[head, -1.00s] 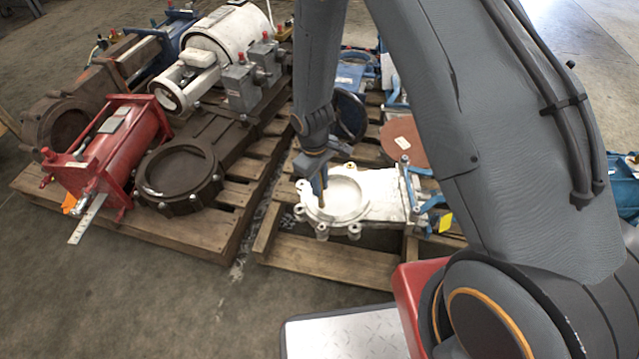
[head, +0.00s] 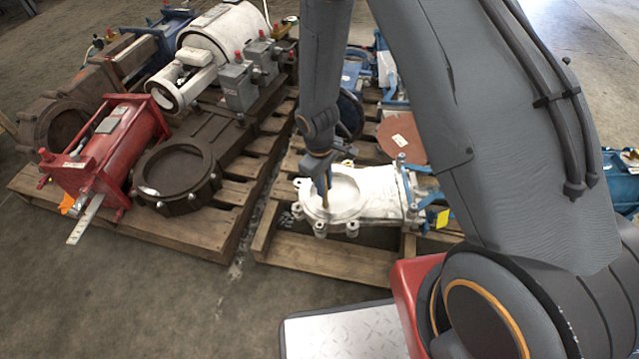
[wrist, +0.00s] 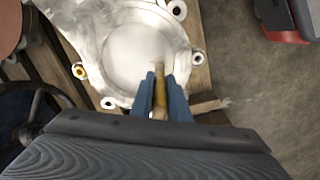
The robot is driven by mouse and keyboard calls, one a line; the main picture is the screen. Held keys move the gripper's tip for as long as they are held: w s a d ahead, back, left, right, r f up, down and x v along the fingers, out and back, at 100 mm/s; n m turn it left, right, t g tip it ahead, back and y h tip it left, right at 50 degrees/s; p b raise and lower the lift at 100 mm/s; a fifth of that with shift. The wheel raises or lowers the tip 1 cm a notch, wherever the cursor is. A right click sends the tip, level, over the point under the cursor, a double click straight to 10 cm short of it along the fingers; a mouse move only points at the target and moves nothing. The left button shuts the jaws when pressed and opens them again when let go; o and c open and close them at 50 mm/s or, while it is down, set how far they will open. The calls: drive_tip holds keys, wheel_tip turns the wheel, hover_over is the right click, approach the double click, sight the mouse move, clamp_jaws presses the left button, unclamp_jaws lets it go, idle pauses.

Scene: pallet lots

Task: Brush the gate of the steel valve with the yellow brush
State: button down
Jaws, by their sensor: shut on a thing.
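The steel valve (head: 380,192) lies flat on the right pallet, pale and silvery, with a round gate (head: 342,193) inside a lugged ring. The gate also shows in the wrist view (wrist: 137,55). My gripper (head: 322,178) is above the left part of the ring, pointing down. In the wrist view its two blue fingers (wrist: 160,97) are shut on a yellow-brown brush (wrist: 160,95). The brush's far end is over the gate's near edge, where a lighter smear shows. I cannot tell for sure whether the bristles touch the surface.
A red actuator (head: 110,150) and a dark round valve (head: 178,175) lie on the left pallet (head: 205,235), beside a white motor (head: 222,40). Blue brackets (head: 425,200) adjoin the steel valve's right end. The floor in front is clear.

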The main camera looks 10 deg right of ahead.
drive_tip(key=shift+f+p, duration=0.15)
drive_tip(key=shift+p, duration=0.2)
drive_tip(key=shift+w, duration=3.95)
drive_tip(key=s+d+p, duration=0.4)
drive_tip(key=p, duration=0.2)
drive_tip(key=shift+s+d+p, duration=0.15)
drive_tip(key=shift+s+p, duration=0.1)
drive_tip(key=shift+p, duration=0.05)
idle(3.0)
